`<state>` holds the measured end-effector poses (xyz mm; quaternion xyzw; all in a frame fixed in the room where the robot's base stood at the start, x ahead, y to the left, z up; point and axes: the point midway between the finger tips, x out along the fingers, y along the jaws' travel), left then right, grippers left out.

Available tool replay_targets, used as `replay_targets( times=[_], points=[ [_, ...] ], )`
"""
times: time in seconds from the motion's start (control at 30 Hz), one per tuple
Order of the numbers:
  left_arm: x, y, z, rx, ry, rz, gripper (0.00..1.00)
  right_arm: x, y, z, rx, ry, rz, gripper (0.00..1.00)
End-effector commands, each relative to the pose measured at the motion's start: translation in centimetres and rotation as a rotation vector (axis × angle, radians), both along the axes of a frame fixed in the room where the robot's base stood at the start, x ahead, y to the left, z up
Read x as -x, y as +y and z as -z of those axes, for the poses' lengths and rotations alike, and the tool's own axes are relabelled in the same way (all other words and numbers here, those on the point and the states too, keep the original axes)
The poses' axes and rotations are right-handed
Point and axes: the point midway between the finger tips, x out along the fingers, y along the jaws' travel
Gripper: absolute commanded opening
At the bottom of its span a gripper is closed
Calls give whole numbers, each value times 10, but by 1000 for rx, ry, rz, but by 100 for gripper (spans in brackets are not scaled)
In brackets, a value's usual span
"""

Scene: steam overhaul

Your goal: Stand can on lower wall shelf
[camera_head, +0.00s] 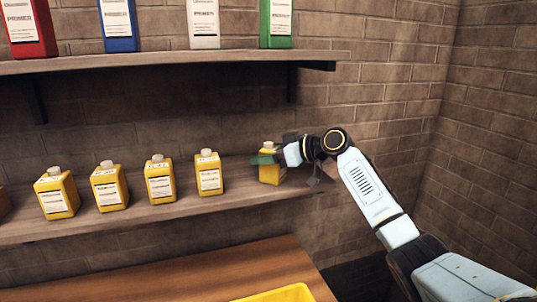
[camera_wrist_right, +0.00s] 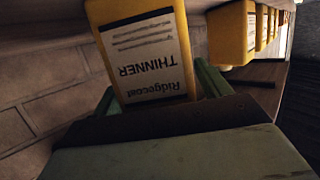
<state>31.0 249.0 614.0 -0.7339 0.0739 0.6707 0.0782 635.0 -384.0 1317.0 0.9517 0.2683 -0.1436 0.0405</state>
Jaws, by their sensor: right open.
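A yellow thinner can (camera_head: 270,175) with a pale cap stands upright near the right end of the lower wall shelf (camera_head: 238,182). My right gripper (camera_head: 264,160) is at this can, with its green fingers open. In the right wrist view the can (camera_wrist_right: 150,60), its label upside down, shows between the two spread fingers (camera_wrist_right: 160,88). I cannot tell whether either finger touches it. Part of the can is hidden behind the gripper in the head view. My left gripper is not in view.
Several similar yellow cans (camera_head: 160,180) stand in a row to the left on the lower shelf, with a gap before the can at my gripper. The upper shelf (camera_head: 180,58) holds coloured primer containers (camera_head: 118,22). Below are a wooden surface (camera_head: 225,275) and a yellow container (camera_head: 285,293).

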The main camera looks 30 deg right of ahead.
Motion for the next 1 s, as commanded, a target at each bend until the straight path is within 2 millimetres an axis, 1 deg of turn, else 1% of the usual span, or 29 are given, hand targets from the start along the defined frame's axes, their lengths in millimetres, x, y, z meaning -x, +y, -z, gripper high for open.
replay_targets(
  times=[0.17, 0.23, 0.37, 0.5, 0.7, 0.83, 1.0],
  points=[
    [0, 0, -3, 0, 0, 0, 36, 0, 0, -3, 0, 0, 0, 76],
    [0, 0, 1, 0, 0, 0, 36, 6, -5, -4, 2, -2, 2, 76],
    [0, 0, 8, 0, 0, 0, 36, 25, -16, -9, 6, -2, 2, 76],
    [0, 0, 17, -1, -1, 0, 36, 51, -32, -17, 7, -2, 2, 76],
    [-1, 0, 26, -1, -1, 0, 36, 81, -50, -29, 3, 0, 1, 76],
    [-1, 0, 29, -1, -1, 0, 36, 93, -57, -34, 2, 0, 1, 76],
    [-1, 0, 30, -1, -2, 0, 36, 98, -60, -37, 1, 0, 0, 76]
  ],
)
